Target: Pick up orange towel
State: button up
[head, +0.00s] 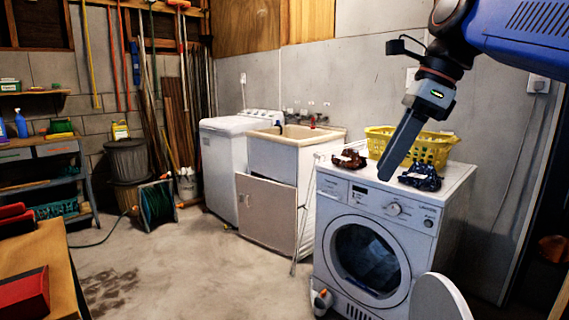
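A crumpled rust-brown cloth (350,159) lies on top of the white washing machine (330,188), near its left front; it is the nearest thing to an orange towel that I see. A crumpled dark blue cloth (421,177) lies on the same top, to the right. My gripper (386,172) points down and to the left, with its tip in the picture between the two cloths. I see the fingers from the side as one grey bar, so their opening is hidden. Nothing shows hanging from them. I cannot tell how high the tip is above the top.
A yellow basket (425,148) stands at the back of the washing machine top, partly behind my gripper. A utility sink (290,145) and a white top-loading washer (222,165) stand to the left. A wooden bench (45,250) is at left front. The floor (190,265) between is mostly clear.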

aim_at(351, 159)
jog(key=j+u, duration=0.1)
jog(key=u, duration=0.3)
jog(key=i+u, duration=0.1)
jog(key=u, duration=0.65)
jog(key=i+u, duration=0.15)
jog(key=u, duration=0.25)
jog(key=i+z, duration=0.9)
jog(key=z, duration=0.15)
jog(key=i+z, duration=0.4)
jog(key=i, duration=0.25)
jog(key=i+z, duration=0.35)
jog(key=i, duration=0.3)
jog(key=i+z, duration=0.2)
jog(key=z, duration=0.2)
jog(key=i+j+z, duration=0.15)
jog(key=z, duration=0.3)
